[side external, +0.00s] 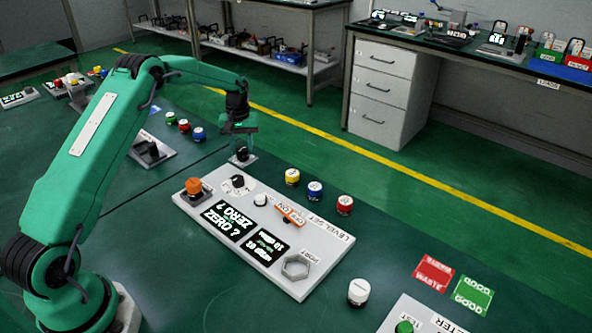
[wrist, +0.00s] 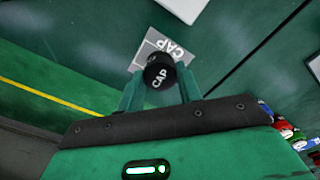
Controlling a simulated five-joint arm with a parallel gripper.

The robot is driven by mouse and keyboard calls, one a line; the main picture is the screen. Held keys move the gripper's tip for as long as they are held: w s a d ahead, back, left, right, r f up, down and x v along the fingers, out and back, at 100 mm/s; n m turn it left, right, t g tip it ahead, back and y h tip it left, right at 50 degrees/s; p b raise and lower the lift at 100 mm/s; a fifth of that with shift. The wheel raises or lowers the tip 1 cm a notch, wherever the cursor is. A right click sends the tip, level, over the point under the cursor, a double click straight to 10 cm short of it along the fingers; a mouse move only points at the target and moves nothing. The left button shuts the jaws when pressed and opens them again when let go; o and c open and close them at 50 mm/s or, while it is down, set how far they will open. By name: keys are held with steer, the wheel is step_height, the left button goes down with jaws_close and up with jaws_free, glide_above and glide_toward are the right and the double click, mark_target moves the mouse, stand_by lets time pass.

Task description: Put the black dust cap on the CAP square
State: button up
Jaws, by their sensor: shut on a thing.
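My gripper (side external: 240,143) reaches down beyond the far left corner of the grey generator panel. The cap also shows small and dark below the fingers in the side view (side external: 241,153). The pale CAP square (side external: 249,159) lies on the bench under it, and it also shows in the wrist view (wrist: 152,47), partly hidden by the cap. The cap is over or on the square; I cannot tell if they touch.
The generator panel (side external: 325,236) has an orange knob (side external: 193,186), displays and a hexagonal port ring (side external: 295,267). Yellow, blue and red caps (side external: 292,177) stand behind it. A white cap (side external: 358,292) stands near red WASTE (side external: 434,273) and green GOOD (side external: 472,294) squares.

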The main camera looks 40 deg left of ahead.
mark_target(242, 149)
steer(key=shift+f, duration=0.1)
steer(key=o, duration=1)
step_height(242, 149, up, 12)
steer(key=shift+r, duration=0.15)
stand_by(0.6)
